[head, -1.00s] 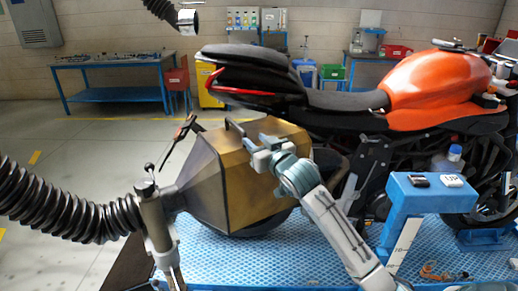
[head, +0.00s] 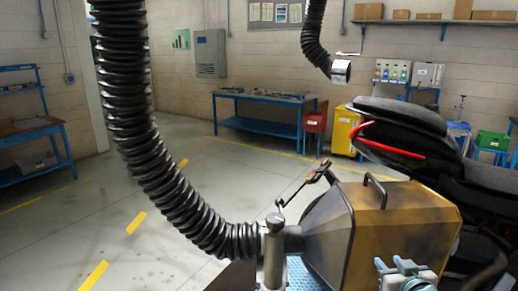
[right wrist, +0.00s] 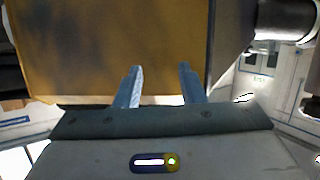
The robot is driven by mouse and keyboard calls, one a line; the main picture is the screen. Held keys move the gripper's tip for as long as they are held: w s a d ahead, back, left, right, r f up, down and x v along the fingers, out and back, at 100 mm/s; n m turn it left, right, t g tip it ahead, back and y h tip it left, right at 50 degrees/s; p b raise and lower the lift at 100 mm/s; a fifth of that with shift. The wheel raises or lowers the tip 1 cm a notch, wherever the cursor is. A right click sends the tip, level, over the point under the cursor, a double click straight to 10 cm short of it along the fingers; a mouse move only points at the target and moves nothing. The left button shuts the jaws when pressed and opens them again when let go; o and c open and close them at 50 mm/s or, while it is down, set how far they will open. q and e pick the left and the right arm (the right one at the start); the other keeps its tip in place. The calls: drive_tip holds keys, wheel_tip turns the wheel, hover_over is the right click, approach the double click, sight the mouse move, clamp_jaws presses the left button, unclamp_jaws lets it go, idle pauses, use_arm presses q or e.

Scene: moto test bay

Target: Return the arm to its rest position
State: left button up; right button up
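My right gripper (head: 396,265) shows at the bottom edge of the head view, in front of the tan face of the boxy exhaust hood (head: 405,225). In the right wrist view its two fingers stand apart with nothing between them (right wrist: 160,82). The hood's tan panel (right wrist: 110,45) fills the upper part of that view beyond the fingertips; I cannot tell the exact gap. Most of my right arm is below the head view. My left gripper is in neither current view.
A black corrugated hose (head: 165,175) hangs down and curves to the post (head: 272,255) beside the hood. The motorcycle seat (head: 400,115) is at the right. The floor at left is clear.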

drive_tip(key=s+a+f+g, duration=0.2)
drive_tip(key=s+f+g, duration=0.2)
drive_tip(key=s+f, duration=0.45)
drive_tip(key=s+a+f+n+g, duration=0.1)
drive_tip(key=s+a+f+g, duration=0.3)
drive_tip(key=s, duration=0.8)
drive_tip(key=s+a+f+g, duration=0.1)
drive_tip(key=s+f+g, duration=0.2)
drive_tip(key=s+f, duration=0.6)
wheel_tip(320, 180, down, 30)
drive_tip(key=s+d+g, duration=0.1)
drive_tip(key=s+d, duration=0.1)
drive_tip(key=d, duration=0.1)
drive_tip(key=s+d+f+g, duration=0.1)
drive_tip(key=s+f, duration=1.7)
drive_tip(key=shift+s+f+m, duration=0.3)
